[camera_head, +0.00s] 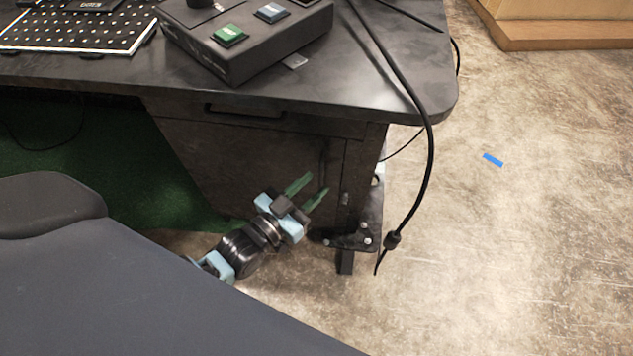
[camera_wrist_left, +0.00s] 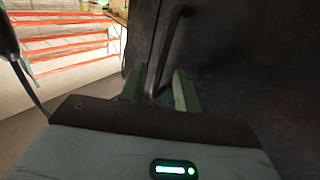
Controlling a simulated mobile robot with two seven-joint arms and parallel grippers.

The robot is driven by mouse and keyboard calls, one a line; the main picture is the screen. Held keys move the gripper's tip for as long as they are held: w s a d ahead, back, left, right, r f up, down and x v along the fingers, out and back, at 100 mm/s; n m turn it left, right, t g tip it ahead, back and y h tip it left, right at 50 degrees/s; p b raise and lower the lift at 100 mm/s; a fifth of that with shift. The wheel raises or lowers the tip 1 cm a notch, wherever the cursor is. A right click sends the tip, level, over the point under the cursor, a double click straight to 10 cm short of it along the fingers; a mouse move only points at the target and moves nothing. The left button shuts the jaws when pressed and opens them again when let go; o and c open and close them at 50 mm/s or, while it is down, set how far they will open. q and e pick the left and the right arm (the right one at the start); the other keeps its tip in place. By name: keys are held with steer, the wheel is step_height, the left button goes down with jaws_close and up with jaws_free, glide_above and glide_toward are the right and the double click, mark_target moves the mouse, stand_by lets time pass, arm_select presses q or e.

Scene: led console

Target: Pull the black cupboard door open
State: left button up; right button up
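The black cupboard door (camera_head: 250,160) is under the dark desk and looks closed. Its black vertical bar handle (camera_head: 323,160) is near the door's right edge. My left gripper (camera_head: 318,183) is open in front of the door, with its green fingers pointing at the handle's lower part. In the left wrist view the handle (camera_wrist_left: 166,50) runs down between the two spread fingers of the gripper (camera_wrist_left: 160,85). I cannot tell whether either finger touches it. The handle's lower end is partly hidden. My right gripper is not in view.
The desk top (camera_head: 350,85) overhangs the cupboard and carries a button box (camera_head: 245,45). A black cable (camera_head: 425,170) hangs off the desk's right corner. A metal foot bracket (camera_head: 345,240) stands right of the gripper. The floor (camera_head: 510,240) to the right is mostly clear.

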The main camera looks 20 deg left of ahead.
arm_select(q)
steer(key=shift+x, duration=0.9)
steer(key=shift+c, duration=0.2)
jaws_close()
